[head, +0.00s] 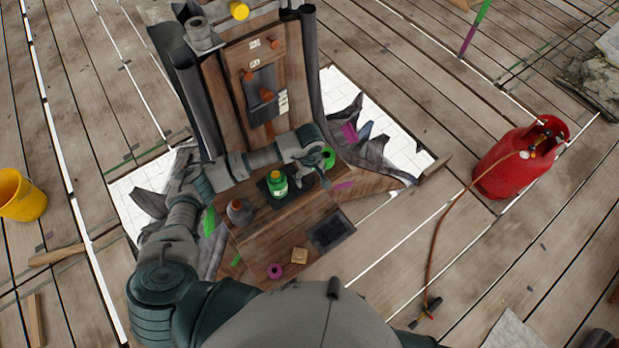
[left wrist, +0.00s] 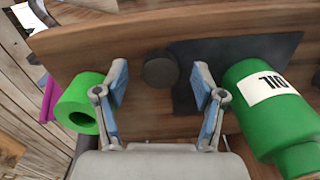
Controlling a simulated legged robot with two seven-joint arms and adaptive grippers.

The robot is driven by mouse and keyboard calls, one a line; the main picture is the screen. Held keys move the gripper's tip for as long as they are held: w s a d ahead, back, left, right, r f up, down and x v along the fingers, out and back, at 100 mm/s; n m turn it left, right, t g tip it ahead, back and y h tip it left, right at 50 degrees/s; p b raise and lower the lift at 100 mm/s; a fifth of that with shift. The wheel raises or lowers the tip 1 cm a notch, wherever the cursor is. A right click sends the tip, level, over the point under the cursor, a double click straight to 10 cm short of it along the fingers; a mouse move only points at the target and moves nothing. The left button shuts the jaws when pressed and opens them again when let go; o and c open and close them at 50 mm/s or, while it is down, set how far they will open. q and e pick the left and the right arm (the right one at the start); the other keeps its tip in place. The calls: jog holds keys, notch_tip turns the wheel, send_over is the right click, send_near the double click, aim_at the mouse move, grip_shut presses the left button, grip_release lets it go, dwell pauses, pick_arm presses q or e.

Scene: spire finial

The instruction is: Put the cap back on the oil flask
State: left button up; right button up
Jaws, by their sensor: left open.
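The green oil flask (head: 278,184) stands upright on a dark mat on the wooden bench. In the left wrist view the flask (left wrist: 268,105), labelled OIL, is at the right, beside the gripper's right finger. A dark round cap (left wrist: 160,69) lies on the wood near the mat's edge, framed between the fingertips and apart from both. I cannot make out the cap in the head view. My left gripper (head: 318,175) is open and empty, to the right of the flask; its blue-padded fingers (left wrist: 160,95) also show in the wrist view. My right gripper is not in view.
A green ring (left wrist: 80,103) lies left of the fingers. A red gas cylinder (head: 508,165) stands on the planks at right.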

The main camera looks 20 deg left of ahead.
pick_arm(q)
jog(key=shift+d+f, duration=0.15)
jog(key=shift+a, duration=0.25)
jog(key=c, duration=0.8)
jog(key=shift+c, duration=0.2)
